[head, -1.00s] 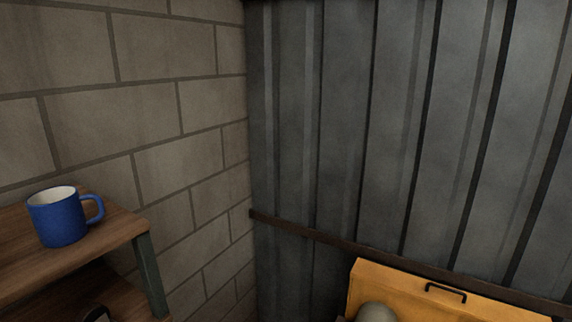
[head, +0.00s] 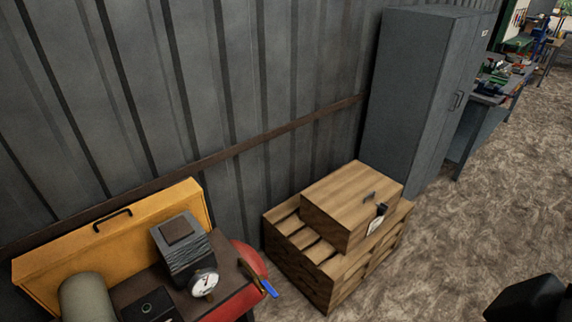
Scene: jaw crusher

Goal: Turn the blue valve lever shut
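The blue valve lever (head: 269,288) is small and shows at the lower middle of the head view. It slants down to the right from a small brass-coloured valve body (head: 256,278) beside a red rounded part (head: 248,258). Too little detail shows to tell how the lever stands relative to the valve's pipe. Neither gripper's fingertips show, and nothing touches the lever. A dark blocky shape at the bottom right corner may be part of my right arm.
A white-faced gauge (head: 204,282), dark ridged block (head: 181,248), grey cylinder (head: 86,298) and yellow box (head: 120,238) crowd left of the lever. A wooden chest (head: 340,222) sits on a slatted wooden base (head: 325,285) to the right. A grey cabinet (head: 415,90) stands behind; floor (head: 445,255) is clear.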

